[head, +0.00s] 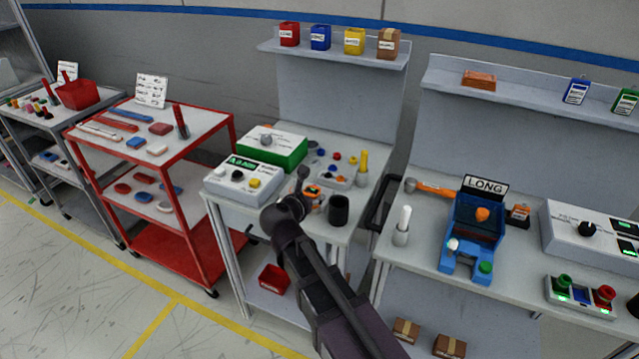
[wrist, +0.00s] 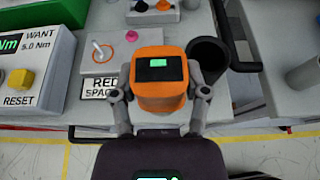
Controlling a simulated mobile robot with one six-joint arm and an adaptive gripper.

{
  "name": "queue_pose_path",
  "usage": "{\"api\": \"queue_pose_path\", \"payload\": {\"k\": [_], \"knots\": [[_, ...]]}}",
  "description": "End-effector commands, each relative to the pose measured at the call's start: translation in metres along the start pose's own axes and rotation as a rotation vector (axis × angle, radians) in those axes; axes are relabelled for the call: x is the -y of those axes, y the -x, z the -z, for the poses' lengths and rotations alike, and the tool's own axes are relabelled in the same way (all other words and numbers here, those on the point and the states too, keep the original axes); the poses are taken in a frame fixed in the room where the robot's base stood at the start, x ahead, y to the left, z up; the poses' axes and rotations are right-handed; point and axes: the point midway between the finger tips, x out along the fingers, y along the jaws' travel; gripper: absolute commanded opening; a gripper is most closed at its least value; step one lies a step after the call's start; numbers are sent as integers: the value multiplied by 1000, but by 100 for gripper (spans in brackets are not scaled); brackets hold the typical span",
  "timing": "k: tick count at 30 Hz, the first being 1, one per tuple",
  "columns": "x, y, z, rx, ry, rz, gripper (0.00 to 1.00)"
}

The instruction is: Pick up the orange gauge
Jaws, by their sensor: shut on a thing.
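The orange gauge (wrist: 161,97) has a dark face with a small green display. It sits in the middle of the wrist view, between the two grey fingers of my gripper (wrist: 161,91), which is shut on its sides. In the head view my gripper (head: 304,186) is over the front of the middle bench, and the gauge (head: 314,191) shows just past it, partly hidden. Whether the gauge touches the bench or is held above it, I cannot tell.
A dark cup (head: 339,210) stands close to the right of the gauge. A white box with a green display (head: 243,180) is to the left. A plate with a "RED SPACER" label (wrist: 103,86) lies behind the left finger. A blue fixture (head: 474,235) stands on the right bench.

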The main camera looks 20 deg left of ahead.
Motion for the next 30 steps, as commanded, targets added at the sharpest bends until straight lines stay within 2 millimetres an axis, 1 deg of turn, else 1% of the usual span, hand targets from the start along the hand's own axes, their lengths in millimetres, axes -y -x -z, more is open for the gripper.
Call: {"api": "queue_pose_path", "payload": {"k": [1,6,12,18,30], "knots": [[5,14,3,1,1,-3,2],[11,42,12,1,2,-3,2],[15,62,18,0,1,-1,2],[17,68,21,1,1,-1,2],[17,68,21,1,0,0,2]]}}
